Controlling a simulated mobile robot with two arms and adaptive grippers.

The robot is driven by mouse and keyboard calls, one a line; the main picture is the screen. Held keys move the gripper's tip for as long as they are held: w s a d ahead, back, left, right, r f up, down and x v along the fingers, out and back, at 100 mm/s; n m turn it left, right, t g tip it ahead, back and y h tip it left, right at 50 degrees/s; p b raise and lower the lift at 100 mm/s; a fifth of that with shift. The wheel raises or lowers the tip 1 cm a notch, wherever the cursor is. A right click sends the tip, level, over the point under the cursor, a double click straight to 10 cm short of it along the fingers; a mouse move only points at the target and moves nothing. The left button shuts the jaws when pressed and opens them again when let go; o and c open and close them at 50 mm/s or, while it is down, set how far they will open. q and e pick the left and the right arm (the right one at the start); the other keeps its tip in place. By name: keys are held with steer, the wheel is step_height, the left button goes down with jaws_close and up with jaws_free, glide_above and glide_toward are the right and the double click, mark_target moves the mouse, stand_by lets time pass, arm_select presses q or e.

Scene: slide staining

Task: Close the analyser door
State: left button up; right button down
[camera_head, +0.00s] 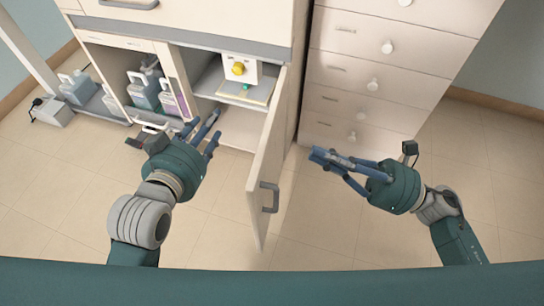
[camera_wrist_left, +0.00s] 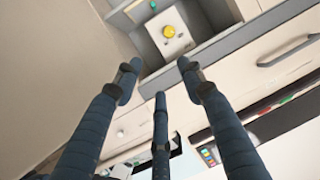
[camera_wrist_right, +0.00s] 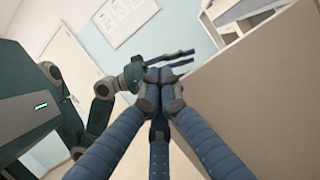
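The analyser door (camera_head: 268,150) is a pale panel with a grey handle (camera_head: 269,197). It stands wide open, swung out from the cabinet's right side. In the right wrist view the door (camera_wrist_right: 265,90) fills the right side as a broad beige panel. My right gripper (camera_head: 318,155) is to the right of the door, apart from it, with its fingers pointing left. In the right wrist view its fingertips (camera_wrist_right: 158,82) meet with nothing visible between them. My left gripper (camera_head: 205,125) is left of the door, before the open compartment; its fingers (camera_wrist_left: 160,80) are spread and empty.
The open compartment holds a white block with a yellow knob (camera_head: 238,68) on a grey shelf (camera_head: 210,82). Bottles (camera_head: 145,92) stand in the bay to its left. A drawer unit (camera_head: 375,75) stands right of the door. The floor (camera_head: 320,225) in front is clear.

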steer(key=s+d+f+n+g+h+p, duration=0.25)
steer(key=s+d+f+p, duration=0.2)
steer(key=s, duration=0.25)
glide_toward(257, 187)
steer(key=b+x, duration=0.1)
steer(key=x, duration=0.6)
steer(key=shift+s, duration=0.1)
arm_select(q)
steer(key=s+a+f+g+y, duration=0.1)
steer(key=s+f+g, duration=0.3)
steer(key=s, duration=0.4)
steer(key=shift+s+a+f, duration=0.2)
steer(key=shift+a+f, duration=0.15)
steer(key=shift+f, duration=0.35)
arm_select(e)
steer(key=shift+a, duration=0.1)
